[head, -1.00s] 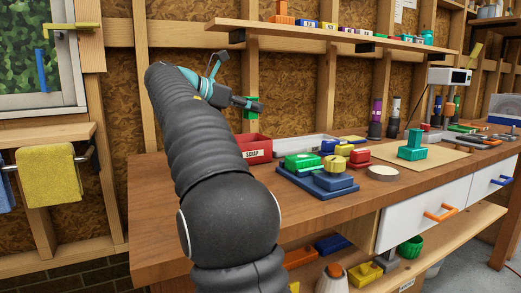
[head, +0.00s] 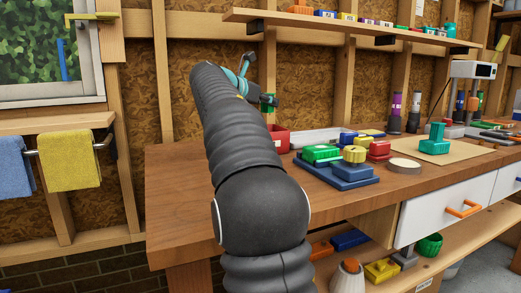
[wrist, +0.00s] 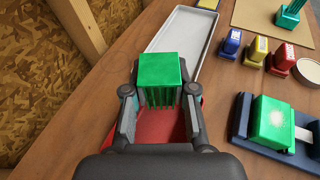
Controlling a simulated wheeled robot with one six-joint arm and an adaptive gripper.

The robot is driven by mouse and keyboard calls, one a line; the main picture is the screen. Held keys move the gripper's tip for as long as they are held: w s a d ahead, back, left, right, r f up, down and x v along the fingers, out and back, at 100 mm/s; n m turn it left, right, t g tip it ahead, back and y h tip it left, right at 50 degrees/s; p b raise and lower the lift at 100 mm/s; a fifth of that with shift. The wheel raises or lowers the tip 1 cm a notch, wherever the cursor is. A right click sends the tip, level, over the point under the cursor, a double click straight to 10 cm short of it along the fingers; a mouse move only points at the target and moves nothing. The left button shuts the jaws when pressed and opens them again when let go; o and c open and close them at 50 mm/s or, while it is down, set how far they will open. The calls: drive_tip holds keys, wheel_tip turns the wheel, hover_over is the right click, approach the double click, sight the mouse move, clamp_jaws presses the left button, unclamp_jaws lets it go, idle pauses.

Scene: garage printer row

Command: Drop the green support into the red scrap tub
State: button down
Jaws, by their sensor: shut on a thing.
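My gripper (wrist: 160,92) is shut on the green support (wrist: 160,72), a block with a solid top and thin comb-like legs below. In the head view the support (head: 268,99) shows small at the end of my arm, partly hidden by the gripper (head: 265,101). The red scrap tub (head: 281,138) stands on the bench below it, largely hidden behind my arm. In the wrist view the red tub (wrist: 160,127) lies under the support and between the fingers. The support appears apart from the tub, held above it.
A long pale tray (wrist: 185,35) lies beside the tub. A blue stand with a green block (wrist: 271,122) is to the right, with small coloured blocks (wrist: 257,49) beyond. A tape roll (head: 404,166) and a teal part (head: 435,139) sit farther right. A shelf (head: 340,30) hangs above.

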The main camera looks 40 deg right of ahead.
drive_tip(key=shift+f+b, duration=0.75)
drive_tip(key=shift+f, duration=0.15)
drive_tip(key=shift+r, duration=0.1)
drive_tip(key=c, duration=0.9)
unclamp_jaws()
drive_tip(key=shift+o, duration=0.2)
drive_tip(key=v, duration=1.2)
drive_tip(key=shift+a, duration=0.1)
